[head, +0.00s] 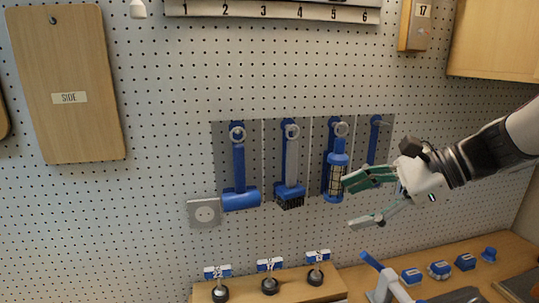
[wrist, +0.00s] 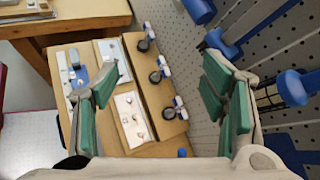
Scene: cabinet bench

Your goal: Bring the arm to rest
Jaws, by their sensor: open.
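My gripper (head: 353,203) is open, with its two green-padded fingers spread and nothing between them. It hangs in front of the pegboard at the right, pointing left. Its upper finger is close in front of the caged blue lamp (head: 336,174) in the picture; I cannot tell whether they touch. In the wrist view my gripper (wrist: 165,75) looks down at the bench, fingers apart. The lower part of the rightmost hanging blue tool (head: 376,137) is hidden behind my gripper.
A blue mallet (head: 240,190) and a blue brush (head: 290,188) hang left of the lamp. Below, the wooden bench (head: 440,255) carries labelled black knobs (head: 269,286) and several small blue blocks (head: 439,269). A wooden cabinet (head: 500,45) is at upper right. The pegboard's lower left is bare.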

